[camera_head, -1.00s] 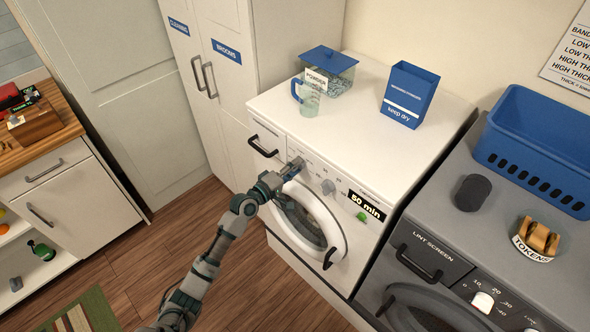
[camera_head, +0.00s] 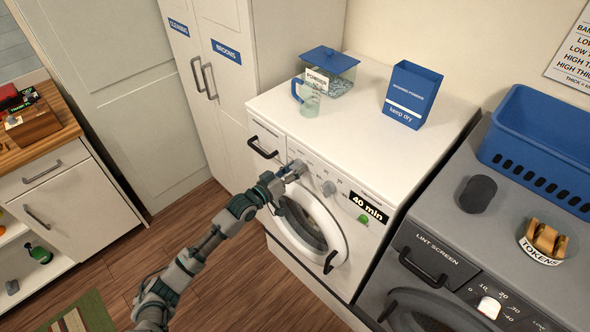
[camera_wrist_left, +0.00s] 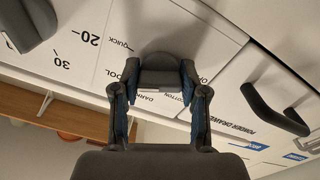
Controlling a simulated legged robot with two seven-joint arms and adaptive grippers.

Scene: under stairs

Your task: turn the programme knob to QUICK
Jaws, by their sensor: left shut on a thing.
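The white washing machine (camera_head: 292,115) has its programme knob (camera_wrist_left: 160,78) on the left part of its front panel. In the left wrist view the knob is dark grey, with QUICK printed to its upper left and partly covered labels, among them COTTON, around it. My left gripper (camera_head: 296,171) is shut on this knob, one finger on each side; it also shows in the left wrist view (camera_wrist_left: 160,70). In the head view my gripper hides most of the knob. I cannot tell exactly which label it points at. The display (camera_head: 367,206) reads 40 min. My right gripper is out of view.
A second knob (camera_head: 329,188) sits right of the gripper, with 20 and 30 near it in the wrist view. The drawer handle (camera_head: 263,148) is to the left. The round door (camera_head: 312,222) is below, and a green button (camera_head: 363,219) is under the display.

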